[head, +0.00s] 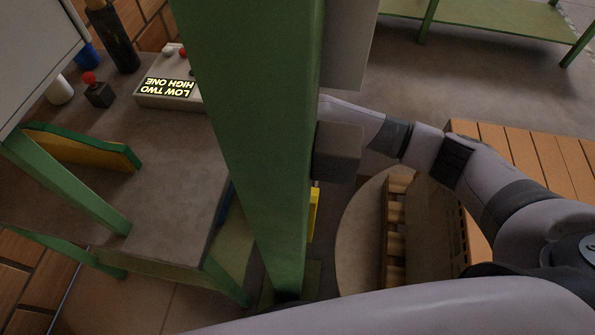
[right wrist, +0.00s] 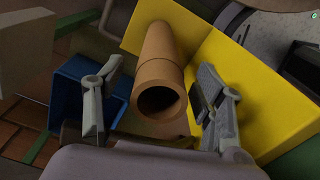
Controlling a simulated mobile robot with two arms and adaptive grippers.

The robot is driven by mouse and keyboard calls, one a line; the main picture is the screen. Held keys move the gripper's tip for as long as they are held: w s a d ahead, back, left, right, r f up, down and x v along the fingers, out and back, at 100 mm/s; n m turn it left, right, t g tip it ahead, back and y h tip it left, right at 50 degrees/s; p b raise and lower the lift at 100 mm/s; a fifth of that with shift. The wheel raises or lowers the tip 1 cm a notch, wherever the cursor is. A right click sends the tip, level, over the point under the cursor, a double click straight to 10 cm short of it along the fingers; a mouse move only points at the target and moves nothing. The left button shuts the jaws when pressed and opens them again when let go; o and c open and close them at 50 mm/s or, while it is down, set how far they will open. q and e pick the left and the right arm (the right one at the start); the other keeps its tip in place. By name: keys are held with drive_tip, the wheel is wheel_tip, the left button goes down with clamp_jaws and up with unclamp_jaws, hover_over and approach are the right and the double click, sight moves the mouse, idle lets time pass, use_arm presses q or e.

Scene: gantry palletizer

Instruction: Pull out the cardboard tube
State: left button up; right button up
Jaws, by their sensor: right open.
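The cardboard tube (right wrist: 163,65) shows in the right wrist view as a brown hollow cylinder with its dark open end facing the camera. It lies against a yellow angled panel (right wrist: 262,110). My right gripper (right wrist: 158,74) is open, with one finger on each side of the tube's near end in the picture. I cannot tell whether the fingers touch it. In the head view the green post hides my right gripper, and the tube cannot be made out. My left gripper is not in view.
A blue bin (right wrist: 80,95) is left of the tube in the right wrist view. In the head view a thick green post (head: 265,130) stands in the middle. A grey table (head: 165,200) with a labelled box (head: 168,88) is at left. A wooden pallet (head: 393,240) lies at right.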

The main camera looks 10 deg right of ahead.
drive_tip(key=shift+f, duration=1.3)
drive_tip(key=shift+c, duration=0.3)
drive_tip(key=shift+r, duration=0.1)
drive_tip(key=c, duration=1.2)
